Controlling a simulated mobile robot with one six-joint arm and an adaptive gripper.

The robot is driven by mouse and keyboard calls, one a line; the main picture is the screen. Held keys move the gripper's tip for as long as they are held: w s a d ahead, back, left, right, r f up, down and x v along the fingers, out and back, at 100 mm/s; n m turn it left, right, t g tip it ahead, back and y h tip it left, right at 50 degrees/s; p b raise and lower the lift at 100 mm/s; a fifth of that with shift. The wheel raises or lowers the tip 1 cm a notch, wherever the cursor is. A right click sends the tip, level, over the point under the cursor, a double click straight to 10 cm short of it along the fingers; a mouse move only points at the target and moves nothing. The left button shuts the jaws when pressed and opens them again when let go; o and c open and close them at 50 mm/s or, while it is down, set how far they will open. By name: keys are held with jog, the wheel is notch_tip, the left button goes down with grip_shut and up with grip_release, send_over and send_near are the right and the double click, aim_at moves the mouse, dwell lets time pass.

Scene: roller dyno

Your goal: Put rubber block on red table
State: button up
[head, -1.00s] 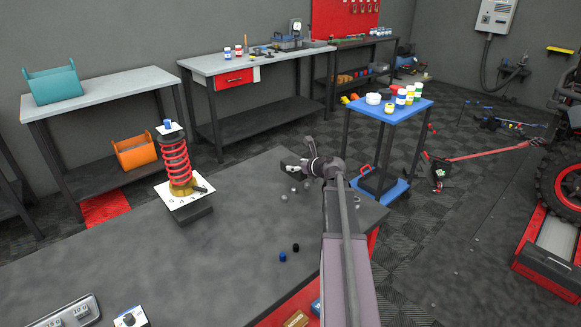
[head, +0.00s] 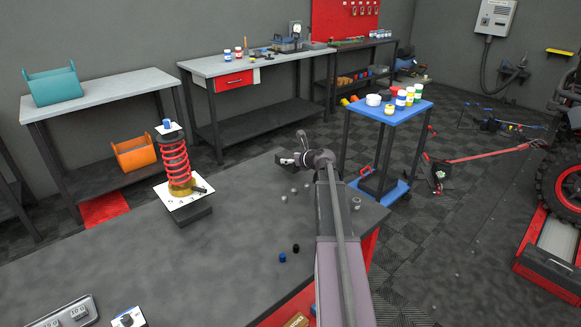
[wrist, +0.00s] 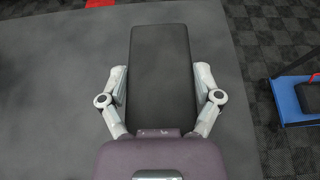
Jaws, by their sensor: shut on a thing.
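My gripper (head: 287,158) is over the far right part of the large table (head: 110,265), which has a dark grey top and red sides. In the wrist view, a black rectangular rubber block (wrist: 162,70) sits between the two fingers of my gripper (wrist: 160,90), which press on its long sides. The block's near end is hidden by my gripper's body. The grey table top (wrist: 60,100) lies below it. I cannot tell if the block touches the table.
A red coil spring (head: 176,160) stands on a white plate on the table. Small grey balls and blue and black caps (head: 283,257) lie on the top. A blue cart (head: 385,112) with jars stands beyond the right edge. The middle of the table is mostly clear.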

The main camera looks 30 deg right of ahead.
jog(key=shift+f+b, duration=1.45)
jog(key=shift+f, duration=0.15)
jog(key=shift+f, duration=0.1)
jog(key=o, duration=1.1)
jog(key=shift+r, duration=0.2)
jog(key=p+v, duration=0.4)
jog(key=v, duration=0.8)
jog(key=shift+p, duration=0.35)
jog(key=shift+f, duration=0.1)
